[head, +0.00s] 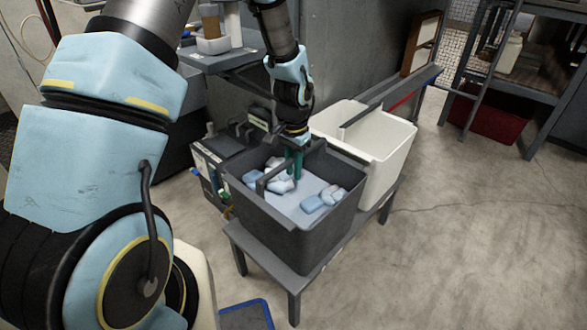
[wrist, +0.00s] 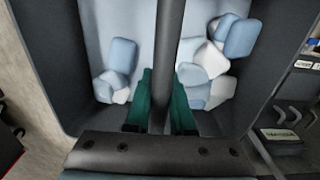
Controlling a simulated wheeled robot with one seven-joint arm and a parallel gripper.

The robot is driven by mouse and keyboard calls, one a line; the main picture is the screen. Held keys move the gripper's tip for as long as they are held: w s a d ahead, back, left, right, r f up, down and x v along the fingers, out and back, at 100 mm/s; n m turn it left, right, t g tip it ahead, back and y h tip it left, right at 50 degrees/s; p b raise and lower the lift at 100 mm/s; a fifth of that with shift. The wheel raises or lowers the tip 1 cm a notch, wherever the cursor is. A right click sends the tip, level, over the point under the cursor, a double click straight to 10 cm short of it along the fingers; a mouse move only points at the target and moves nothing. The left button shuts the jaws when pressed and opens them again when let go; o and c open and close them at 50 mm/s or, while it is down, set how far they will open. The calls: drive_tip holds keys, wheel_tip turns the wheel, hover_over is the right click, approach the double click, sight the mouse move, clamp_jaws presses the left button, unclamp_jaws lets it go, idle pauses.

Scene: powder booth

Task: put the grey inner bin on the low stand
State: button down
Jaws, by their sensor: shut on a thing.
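The grey inner bin (head: 287,228) is a dark open box with a bar handle across its top. It holds several pale blue and white lumps on a light floor. It appears upright on the low stand (head: 293,306), a grey-legged bench; a small gap under it cannot be ruled out. My gripper (head: 293,164) reaches down into the bin's opening, its green fingers on the bar. In the wrist view the fingers (wrist: 163,104) lie on either side of the bar (wrist: 169,55), shut on it, with the bin's wall (wrist: 45,60) around. The bin's underside is hidden.
A white bin (head: 375,150) with a dark bar over it stands right behind the grey bin. Dark equipment (head: 212,160) is close on the left. A red crate (head: 490,122) sits under a rack at the back right. The floor (head: 460,240) to the right is clear.

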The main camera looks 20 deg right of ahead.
drive_tip(key=c, duration=0.8)
unclamp_jaws()
drive_tip(key=shift+f, duration=0.1)
drive_tip(key=shift+o, duration=0.2)
wheel_tip(320, 180, up, 12)
drive_tip(key=shift+r+p, duration=0.15)
drive_tip(key=shift+p, duration=0.75)
drive_tip(key=s+a+r+n, duration=0.1)
drive_tip(key=a+r+n, duration=0.1)
drive_tip(key=a, duration=0.7)
drive_tip(key=s+a+r+n+t, duration=0.1)
drive_tip(key=s+a+r+n, duration=0.1)
drive_tip(key=a+n, duration=0.3)
drive_tip(key=s+a+r+n, duration=0.2)
drive_tip(key=a+n, duration=0.2)
drive_tip(key=a, duration=0.9)
drive_tip(key=shift+s+a+r+t, duration=0.15)
drive_tip(key=shift+a+r+t, duration=0.1)
drive_tip(key=shift+a+t, duration=0.05)
